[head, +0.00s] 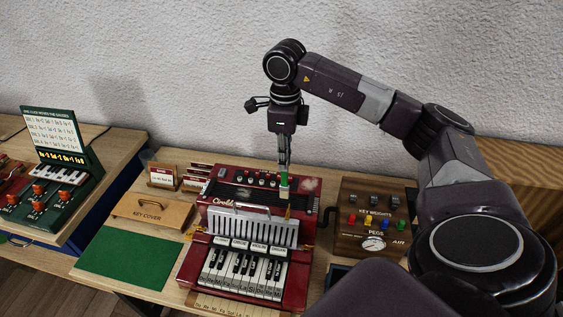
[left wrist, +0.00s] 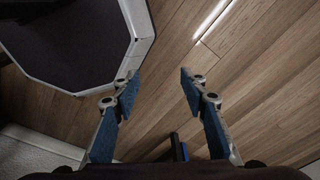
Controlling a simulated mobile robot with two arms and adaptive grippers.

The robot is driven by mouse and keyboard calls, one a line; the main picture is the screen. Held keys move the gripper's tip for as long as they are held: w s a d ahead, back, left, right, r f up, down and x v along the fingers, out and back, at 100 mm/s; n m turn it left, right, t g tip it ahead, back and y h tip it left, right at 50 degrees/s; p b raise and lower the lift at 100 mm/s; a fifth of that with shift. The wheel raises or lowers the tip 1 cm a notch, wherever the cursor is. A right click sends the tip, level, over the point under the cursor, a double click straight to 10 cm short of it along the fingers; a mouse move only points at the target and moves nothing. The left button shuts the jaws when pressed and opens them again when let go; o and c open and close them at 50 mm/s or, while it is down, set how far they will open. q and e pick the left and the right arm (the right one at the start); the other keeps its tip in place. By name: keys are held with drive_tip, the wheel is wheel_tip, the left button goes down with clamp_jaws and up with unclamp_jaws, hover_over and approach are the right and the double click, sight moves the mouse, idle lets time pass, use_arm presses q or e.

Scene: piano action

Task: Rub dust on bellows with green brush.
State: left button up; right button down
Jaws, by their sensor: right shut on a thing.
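My right gripper (head: 284,168) points down over the back of the red accordion-like instrument (head: 214,219). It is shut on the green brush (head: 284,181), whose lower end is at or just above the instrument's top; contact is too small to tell. The pale ribbed part, seemingly the bellows (head: 253,229), lies in front of the brush, above the keys. A pale, dust-like patch (head: 312,184) shows on the red top right of the brush. My left gripper (left wrist: 158,86) is open and empty above the wooden floor in the left wrist view; the head view does not show it.
A wooden box with coloured pegs and a gauge (head: 373,217) stands right of the instrument. A wooden key cover (head: 152,212) and a green mat (head: 128,258) lie to its left.

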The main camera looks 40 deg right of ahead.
wheel_tip(320, 180, up, 4)
drive_tip(key=shift+w+a+f+p, duration=0.1)
drive_tip(key=shift+a+f+p, duration=0.1)
drive_tip(key=shift+p, duration=0.8)
drive_tip(key=shift+r+p, duration=0.3)
drive_tip(key=shift+r, duration=0.25)
drive_tip(key=shift+d, duration=0.1)
use_arm(q)
drive_tip(key=r, duration=0.2)
drive_tip(key=shift+s+d+r, duration=0.25)
drive_tip(key=shift+s+r, duration=0.1)
